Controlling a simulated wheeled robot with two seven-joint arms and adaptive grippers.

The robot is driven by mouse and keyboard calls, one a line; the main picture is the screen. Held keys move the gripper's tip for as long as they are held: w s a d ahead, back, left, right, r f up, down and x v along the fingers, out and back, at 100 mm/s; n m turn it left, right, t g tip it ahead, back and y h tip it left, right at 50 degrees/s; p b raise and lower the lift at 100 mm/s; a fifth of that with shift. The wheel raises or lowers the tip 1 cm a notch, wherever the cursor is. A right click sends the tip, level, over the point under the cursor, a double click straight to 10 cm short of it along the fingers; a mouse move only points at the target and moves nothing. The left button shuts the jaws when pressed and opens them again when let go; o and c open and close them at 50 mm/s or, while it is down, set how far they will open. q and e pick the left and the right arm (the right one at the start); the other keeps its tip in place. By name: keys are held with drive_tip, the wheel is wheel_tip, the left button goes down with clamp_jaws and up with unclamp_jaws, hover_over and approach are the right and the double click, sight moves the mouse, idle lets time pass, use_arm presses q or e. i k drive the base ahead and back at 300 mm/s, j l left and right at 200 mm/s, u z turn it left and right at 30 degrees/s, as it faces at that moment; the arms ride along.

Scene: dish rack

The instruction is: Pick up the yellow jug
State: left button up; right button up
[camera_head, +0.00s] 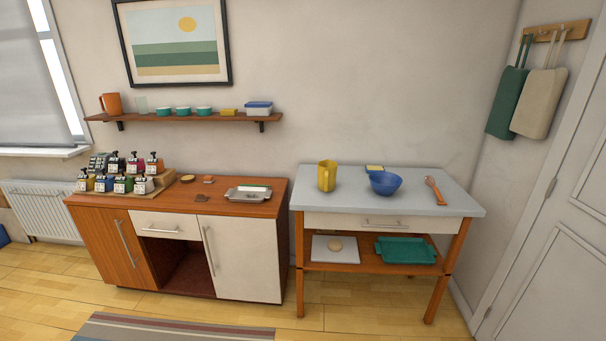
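The yellow jug (327,177) stands upright on the left part of the grey-topped table (434,207). Its handle seems to be on its left side. Nothing touches the jug, and its front is unobstructed. Neither of my grippers shows in the head view, so I cannot see whether they are open or shut.
A blue bowl (385,184), a small yellow item (374,168) and a reddish-brown utensil (434,190) share the tabletop. A wooden cabinet (249,208) stands left, with jars and a metal tray (249,194). A wall shelf (184,118) hangs above. Floor in front is clear apart from a striped rug (170,328).

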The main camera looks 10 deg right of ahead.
sight(327, 169)
drive_tip(key=i+u, duration=0.85)
drive_tip(key=i+j+u, duration=0.1)
drive_tip(key=i+u, duration=0.3)
drive_tip(key=i, duration=0.2)
drive_tip(key=i+j+z, duration=0.3)
drive_tip(key=i, duration=0.3)
drive_tip(key=i+j+z, duration=0.25)
drive_tip(key=z, duration=0.2)
drive_tip(key=i+j+z, duration=0.2)
drive_tip(key=j+z, duration=0.25)
drive_tip(key=i+j+z, duration=0.15)
drive_tip(key=j+z, duration=0.15)
drive_tip(key=z, duration=0.15)
drive_tip(key=i+j+z, duration=0.1)
drive_tip(key=j+z, duration=0.65)
drive_tip(key=j, duration=0.25)
